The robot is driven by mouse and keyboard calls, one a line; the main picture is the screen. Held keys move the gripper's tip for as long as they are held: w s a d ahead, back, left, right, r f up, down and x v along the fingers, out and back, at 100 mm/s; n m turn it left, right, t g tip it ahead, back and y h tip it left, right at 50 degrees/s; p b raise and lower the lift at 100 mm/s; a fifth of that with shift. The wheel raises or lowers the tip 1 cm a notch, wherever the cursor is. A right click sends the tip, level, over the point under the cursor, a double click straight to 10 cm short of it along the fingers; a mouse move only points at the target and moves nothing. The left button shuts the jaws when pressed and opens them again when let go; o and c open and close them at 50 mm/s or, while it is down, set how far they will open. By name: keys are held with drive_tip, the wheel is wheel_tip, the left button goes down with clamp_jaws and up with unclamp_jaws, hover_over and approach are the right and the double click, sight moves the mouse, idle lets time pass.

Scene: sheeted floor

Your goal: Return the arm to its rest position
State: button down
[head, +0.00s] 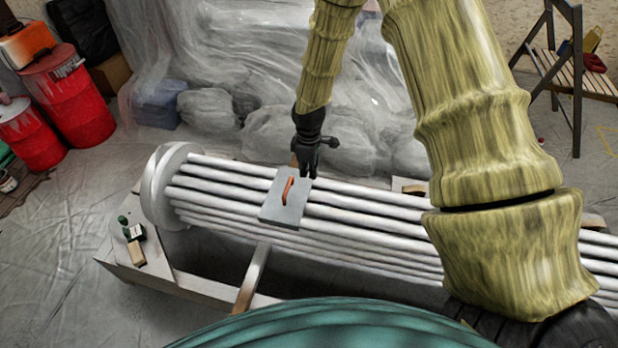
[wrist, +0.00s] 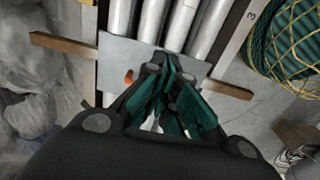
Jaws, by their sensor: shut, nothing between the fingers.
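My arm comes in from the right of the head view and bends over at the top. My gripper (head: 309,172) points down just above the white fluted column, close to the far edge of a grey plate (head: 292,207) lying on it. An orange handle-like piece (head: 287,190) is on the plate. In the wrist view my gripper (wrist: 165,72) shows its dark green fingers together and empty over the plate (wrist: 118,56). The orange piece shows partly at its left (wrist: 129,77). Whether the fingertips touch the plate is hard to tell.
The fluted column (head: 235,187) lies on a wooden frame (head: 130,262). A green bottle and small blocks (head: 133,232) stand at its left corner. Red drums (head: 75,98) are at the left, plastic-wrapped bundles (head: 275,130) behind, a folding chair (head: 560,60) at the right. Front-left floor is clear.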

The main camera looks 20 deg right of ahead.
drive_tip(key=shift+r, duration=0.4)
drive_tip(key=s+a+f, duration=0.1)
drive_tip(key=s+f, duration=0.1)
drive_tip(key=s, duration=0.1)
drive_tip(key=s+a+f+m, duration=0.1)
drive_tip(key=s+f, duration=0.1)
drive_tip(key=s+a+f+m, duration=0.1)
drive_tip(key=s+f, duration=0.1)
drive_tip(key=s, duration=0.1)
drive_tip(key=shift+s+a+f+y+p, duration=0.1)
drive_tip(key=shift+s+f+y+p, duration=0.2)
drive_tip(key=shift+s+f+p, duration=0.1)
drive_tip(key=s+f+m, duration=0.2)
drive_tip(key=s+m, duration=0.1)
drive_tip(key=s, duration=0.6)
drive_tip(key=s+a+f+m+p, duration=0.1)
drive_tip(key=s+f+m, duration=0.1)
drive_tip(key=s, duration=0.7)
drive_tip(key=s+a+f+m, duration=0.1)
drive_tip(key=s+f+m, duration=0.1)
drive_tip(key=s, duration=0.8)
drive_tip(key=shift+m+p, duration=0.3)
drive_tip(key=shift+m, duration=0.6)
